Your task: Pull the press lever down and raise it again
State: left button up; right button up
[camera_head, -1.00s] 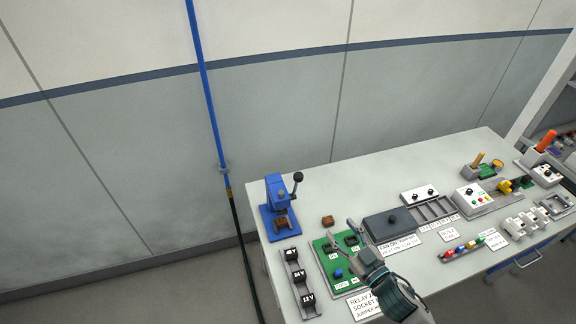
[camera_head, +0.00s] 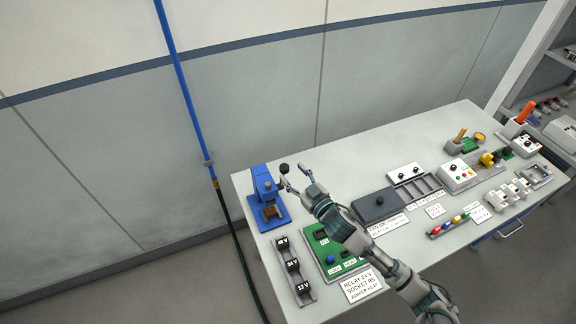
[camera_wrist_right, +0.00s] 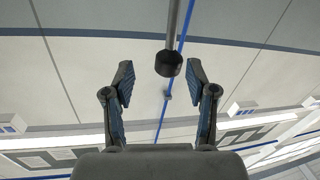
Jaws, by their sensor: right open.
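The blue press (camera_head: 264,189) stands upright at the left end of the table. Its lever ends in a black knob (camera_head: 284,168), raised beside the top of the press. My right gripper (camera_head: 294,175) is open and empty, with its fingers pointing at the knob. In the right wrist view the black knob (camera_wrist_right: 168,64) hangs on a grey rod (camera_wrist_right: 173,22) between the lines of the two open fingertips (camera_wrist_right: 160,80). I cannot tell whether it lies between the pads or just beyond them. My left gripper is not in view.
A brown block sits in the press base (camera_head: 271,211). A holder with labelled blocks (camera_head: 292,270) and a green relay board (camera_head: 322,250) lie in front, partly under my right arm. A dark grey box (camera_head: 378,205) stands to the right. The table behind is clear.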

aim_at(288, 171)
jog(key=w+a, duration=0.1)
jog(key=a, duration=0.1)
jog(key=w+a, duration=0.1)
jog(key=w, duration=0.1)
jog(key=shift+a+r, duration=0.1)
jog(key=shift+a, duration=0.25)
jog(key=shift+d, duration=0.5)
jog(key=c, duration=0.4)
jog(key=shift+d, duration=0.2)
grip_shut()
jog(key=shift+a, duration=0.1)
